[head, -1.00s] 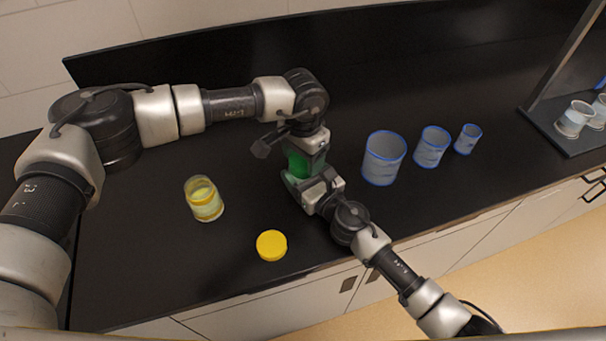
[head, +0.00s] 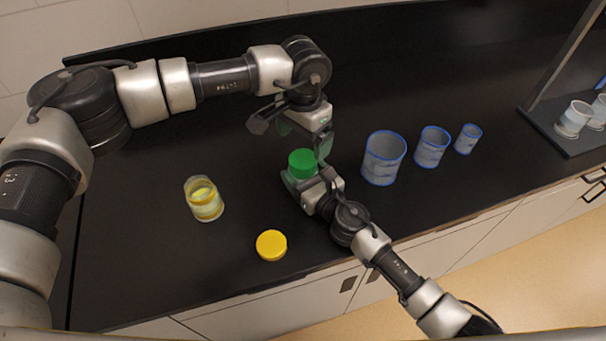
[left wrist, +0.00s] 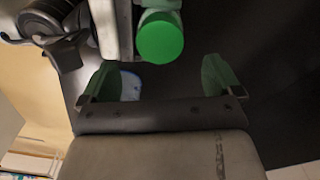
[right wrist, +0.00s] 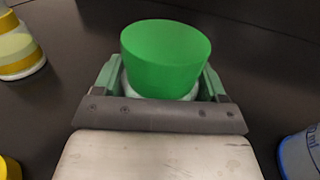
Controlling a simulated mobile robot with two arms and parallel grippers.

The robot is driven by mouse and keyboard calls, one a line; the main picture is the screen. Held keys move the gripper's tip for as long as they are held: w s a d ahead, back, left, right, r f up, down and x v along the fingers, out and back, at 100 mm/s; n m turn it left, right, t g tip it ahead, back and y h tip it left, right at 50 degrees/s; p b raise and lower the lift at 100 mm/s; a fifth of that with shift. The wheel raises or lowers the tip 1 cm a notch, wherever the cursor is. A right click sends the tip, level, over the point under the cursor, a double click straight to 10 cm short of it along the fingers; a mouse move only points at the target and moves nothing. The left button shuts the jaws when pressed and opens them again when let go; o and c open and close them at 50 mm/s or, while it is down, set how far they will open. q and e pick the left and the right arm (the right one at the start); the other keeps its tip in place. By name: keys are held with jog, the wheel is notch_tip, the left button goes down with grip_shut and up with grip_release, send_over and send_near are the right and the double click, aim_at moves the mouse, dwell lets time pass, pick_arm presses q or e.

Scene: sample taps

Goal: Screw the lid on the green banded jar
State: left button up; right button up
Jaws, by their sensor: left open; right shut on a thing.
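The green lid (head: 301,163) sits on top of the green banded jar, whose body is mostly hidden between the fingers of my right gripper (head: 304,187). In the right wrist view the lid (right wrist: 165,58) covers the jar's top, with a little of the pale jar (right wrist: 160,84) below it. My right gripper is shut on the jar. My left gripper (head: 305,134) is open and empty, above and behind the lid, apart from it. In the left wrist view the lid (left wrist: 160,38) lies beyond the open fingers.
A yellow banded jar (head: 204,200) stands open to the left, and a yellow lid (head: 271,245) lies near the front edge. Three blue-rimmed beakers (head: 383,159) stand to the right. A rack with glassware (head: 574,118) is at far right. The back left counter is clear.

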pick_arm(q)
notch_tip(320, 180, up, 6)
dwell(0.4)
pick_arm(e)
jog(key=o, duration=1.8)
jog(key=shift+c, duration=0.2)
jog(key=shift+d, duration=0.1)
jog(key=b+v, duration=0.1)
jog(key=v, duration=0.8)
jog(key=shift+s+d, duration=0.2)
jog(key=shift+s, duration=0.1)
jog(key=shift+s+d, duration=0.25)
jog(key=shift+s, duration=0.15)
pick_arm(q)
jog(key=shift+f, duration=0.6)
